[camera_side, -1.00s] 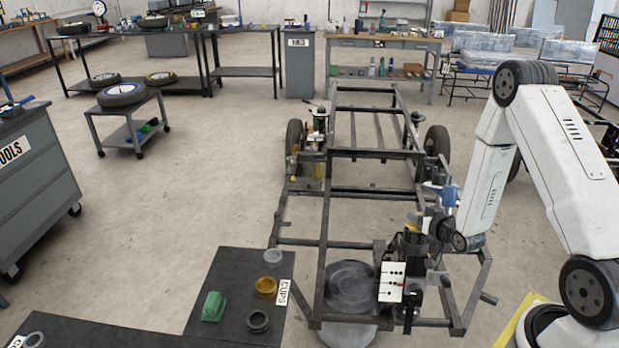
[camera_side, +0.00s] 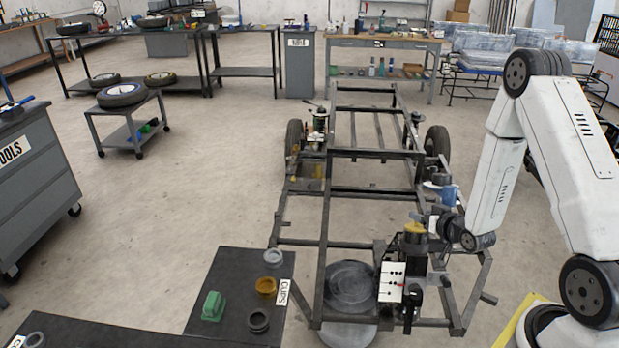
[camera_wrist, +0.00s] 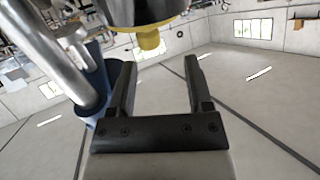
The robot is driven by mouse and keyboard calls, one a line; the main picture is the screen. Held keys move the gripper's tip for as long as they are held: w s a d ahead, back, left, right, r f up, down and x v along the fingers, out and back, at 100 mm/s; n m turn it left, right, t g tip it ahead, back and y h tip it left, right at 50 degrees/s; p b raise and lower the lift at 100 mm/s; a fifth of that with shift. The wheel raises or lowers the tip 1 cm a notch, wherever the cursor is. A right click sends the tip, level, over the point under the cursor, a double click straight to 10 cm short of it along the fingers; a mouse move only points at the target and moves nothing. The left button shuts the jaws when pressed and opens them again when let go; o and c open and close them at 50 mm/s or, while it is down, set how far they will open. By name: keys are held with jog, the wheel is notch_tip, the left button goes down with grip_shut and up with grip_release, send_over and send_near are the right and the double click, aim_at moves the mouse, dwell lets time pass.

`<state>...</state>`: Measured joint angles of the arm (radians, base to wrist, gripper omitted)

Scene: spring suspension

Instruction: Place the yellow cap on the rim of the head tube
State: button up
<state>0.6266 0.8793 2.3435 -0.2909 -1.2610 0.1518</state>
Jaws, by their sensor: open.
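The yellow cap (camera_side: 414,228) sits on top of the dark upright head tube (camera_side: 413,242) at the near end of the frame in the side view. In the wrist view the cap (camera_wrist: 150,40) shows a narrow stem and a wide flange against a dark body at the top edge. My gripper (camera_wrist: 160,61) is open and empty, with two black fingers apart. The cap's stem lies beyond the fingertips, clear of them. In the side view my wrist is right of the cap, and the fingers are hard to make out. The exact seating on the rim is too small to tell.
A blue part (camera_wrist: 96,82) with a silver rod stands close beside one finger. The cart frame (camera_side: 325,240) surrounds the head tube. A black table (camera_side: 225,270) at the left holds a green block (camera_side: 212,306) and several cups. Open floor lies left of the frame.

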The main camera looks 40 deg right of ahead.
jog(key=shift+v, duration=2.7)
jog(key=w+a+r+n+g+y, duration=0.25)
jog(key=a+g, duration=0.25)
jog(key=a, duration=0.4)
jog(key=s+a+r+n+g+y, duration=0.2)
jog(key=s+a+r+g, duration=0.3)
jog(key=a, duration=0.5)
jog(key=shift+s+r+n, duration=0.45)
jog(key=shift+s+n, duration=0.2)
jog(key=shift+s, duration=0.1)
jog(key=shift+o, duration=0.5)
